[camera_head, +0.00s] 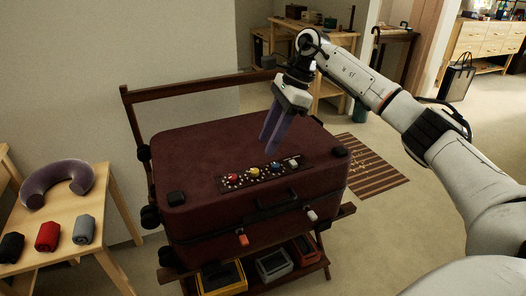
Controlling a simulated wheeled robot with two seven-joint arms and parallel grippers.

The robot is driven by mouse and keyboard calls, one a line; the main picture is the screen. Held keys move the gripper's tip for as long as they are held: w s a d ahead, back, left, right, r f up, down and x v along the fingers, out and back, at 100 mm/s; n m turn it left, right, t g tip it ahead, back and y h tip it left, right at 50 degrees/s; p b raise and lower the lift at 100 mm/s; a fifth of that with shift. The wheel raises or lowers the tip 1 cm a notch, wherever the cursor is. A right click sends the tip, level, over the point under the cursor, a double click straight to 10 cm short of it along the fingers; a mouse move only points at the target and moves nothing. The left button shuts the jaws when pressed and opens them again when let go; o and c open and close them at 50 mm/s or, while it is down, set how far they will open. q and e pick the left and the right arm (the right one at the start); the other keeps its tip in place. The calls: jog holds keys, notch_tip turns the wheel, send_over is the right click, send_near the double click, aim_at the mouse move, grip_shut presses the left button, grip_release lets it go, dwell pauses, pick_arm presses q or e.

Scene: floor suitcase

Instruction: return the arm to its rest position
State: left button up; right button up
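My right gripper (269,146) hangs over the closed dark red suitcase (215,145), its two purple-grey fingers pointing down. The fingers overlap in this view, so I cannot tell whether there is a gap between them. Nothing shows held at the tips, which appear above the suitcase lid. My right arm reaches in from the right edge, raised and bent at the elbow. My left arm and gripper are not in view. The suitcase lies flat on a dark wooden rack (130,117). A strip on its lid bears a red knob (232,178), a yellow knob (253,172) and other small pieces.
A wooden bench (120,215) at left holds a purple neck pillow (57,182) and black, red (47,236) and grey rolls. Bins (272,264) sit on the rack's lower shelf. A striped mat (366,168) lies right of the suitcase. Open floor surrounds it.

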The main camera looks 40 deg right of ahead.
jog(key=shift+v, duration=1.15)
